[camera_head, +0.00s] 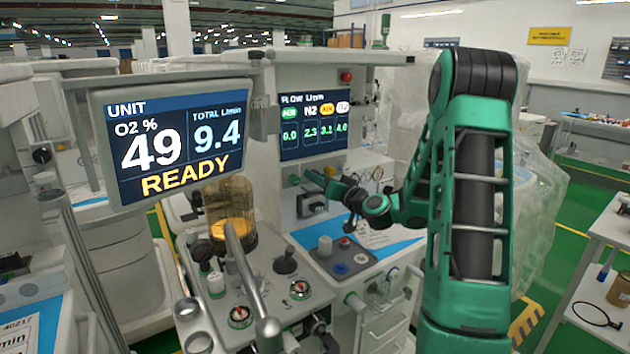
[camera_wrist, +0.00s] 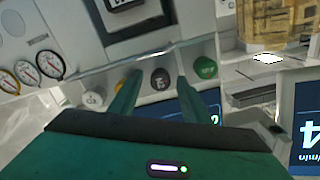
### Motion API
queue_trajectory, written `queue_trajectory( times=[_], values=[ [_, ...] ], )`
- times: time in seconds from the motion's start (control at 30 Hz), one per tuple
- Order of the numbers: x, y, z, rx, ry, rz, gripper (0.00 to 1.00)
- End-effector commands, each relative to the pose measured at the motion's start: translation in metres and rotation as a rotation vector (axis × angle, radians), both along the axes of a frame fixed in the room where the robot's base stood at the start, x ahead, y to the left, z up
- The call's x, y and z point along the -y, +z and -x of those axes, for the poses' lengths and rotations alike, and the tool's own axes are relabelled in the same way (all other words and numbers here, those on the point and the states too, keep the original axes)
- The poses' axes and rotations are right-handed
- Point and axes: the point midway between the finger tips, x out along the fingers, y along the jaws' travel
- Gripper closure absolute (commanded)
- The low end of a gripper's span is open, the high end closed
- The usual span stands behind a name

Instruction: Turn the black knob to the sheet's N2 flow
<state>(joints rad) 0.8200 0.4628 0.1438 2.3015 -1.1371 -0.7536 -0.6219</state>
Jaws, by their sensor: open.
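The black knob (camera_wrist: 160,78) sits in a row of coloured knobs, between a yellow one and a green one. My gripper (camera_wrist: 155,84) is open, with one finger on each side of the black knob in the wrist view. Whether the fingers touch it I cannot tell. In the head view my gripper (camera_head: 318,178) is at the panel under the flow screen and hides the black knob. The flow screen (camera_head: 314,125) shows N2 at 2.3. A paper sheet (camera_head: 18,335) is partly visible at lower left; its N2 value is not readable.
A green knob (camera_wrist: 205,67), a yellow knob (camera_wrist: 120,85) and a white knob (camera_wrist: 92,98) flank the black one closely. Round gauges (camera_wrist: 48,64) are at left. The unit display (camera_head: 175,143) reads READY. An amber canister (camera_head: 231,213) stands below.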

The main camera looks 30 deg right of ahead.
Motion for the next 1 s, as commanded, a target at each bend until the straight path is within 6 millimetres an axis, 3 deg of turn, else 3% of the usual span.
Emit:
queue_trajectory(
  times=[0.43, 0.6, 0.63, 1.0],
  values=[
    [-0.0006, 0.0003, -0.0111, 0.001, 0.0, -0.001, 0.57],
    [-0.0005, 0.0003, -0.0109, 0.0, 0.0, 0.0, 0.95],
    [-0.0005, 0.0003, -0.0109, 0.0, 0.0, 0.0, 0.98],
    [0.0003, -0.0003, -0.0106, -0.005, -0.001, -0.146, 0.98]
  ],
)
